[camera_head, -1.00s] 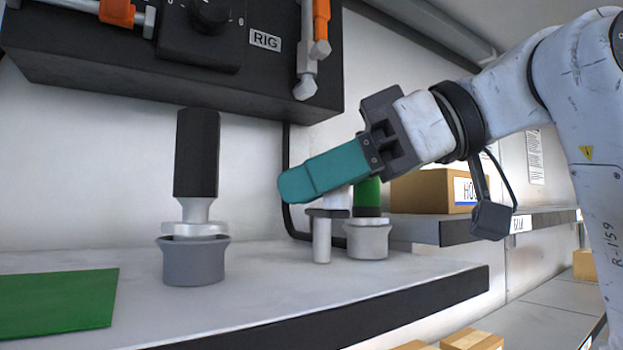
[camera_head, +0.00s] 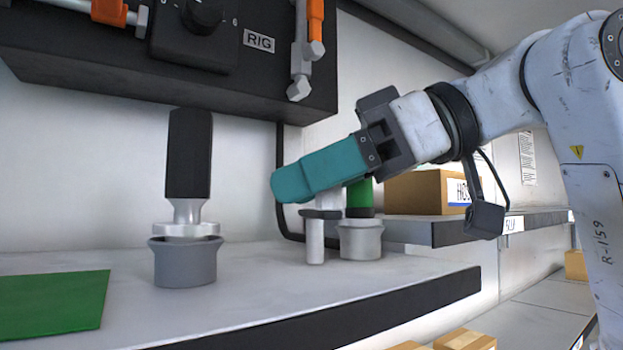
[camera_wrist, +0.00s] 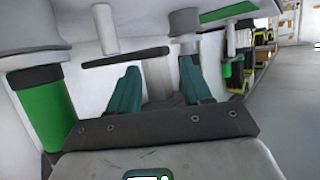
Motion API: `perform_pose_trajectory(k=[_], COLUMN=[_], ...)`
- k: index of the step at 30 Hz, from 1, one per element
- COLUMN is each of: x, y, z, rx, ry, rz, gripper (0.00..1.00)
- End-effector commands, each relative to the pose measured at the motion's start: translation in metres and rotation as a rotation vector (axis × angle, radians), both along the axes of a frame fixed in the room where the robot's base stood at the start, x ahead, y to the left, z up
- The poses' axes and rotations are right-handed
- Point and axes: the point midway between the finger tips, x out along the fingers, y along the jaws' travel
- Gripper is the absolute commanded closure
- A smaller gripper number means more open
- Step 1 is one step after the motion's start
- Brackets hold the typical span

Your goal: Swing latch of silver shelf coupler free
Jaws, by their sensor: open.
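The silver shelf coupler stands on the shelf as a light grey cup (camera_head: 360,240) with a green body (camera_head: 360,197) above it. Beside it on the left are a short silver post (camera_head: 315,242) and a dark latch bar (camera_head: 320,214). My gripper (camera_head: 288,186) reaches in from the right with teal fingers, over the latch in the head view, and hides its upper part. In the wrist view the fingers (camera_wrist: 160,85) are apart with nothing held. The dark bar (camera_wrist: 125,57) crosses near their tips; contact cannot be told. A green body (camera_wrist: 42,105) is at the left.
A black-handled coupler (camera_head: 188,155) stands in a grey cup (camera_head: 185,265) to the left. A green mat (camera_head: 50,302) lies at the shelf's left. The black RIG panel (camera_head: 170,60) overhangs the shelf. A cardboard box (camera_head: 425,192) is behind my arm. The shelf's front is clear.

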Motion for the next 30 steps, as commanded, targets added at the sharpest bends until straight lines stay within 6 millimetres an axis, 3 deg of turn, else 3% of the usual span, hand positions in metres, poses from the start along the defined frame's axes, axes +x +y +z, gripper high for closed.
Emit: perform_pose_trajectory(k=[18,30], x=[-0.011,-0.013], y=[-0.088,-0.098], z=[0.036,0.041], rx=[0.002,0.001], ry=[0.000,-0.001], rz=[-0.002,-0.002], gripper=[0.51,0.51])
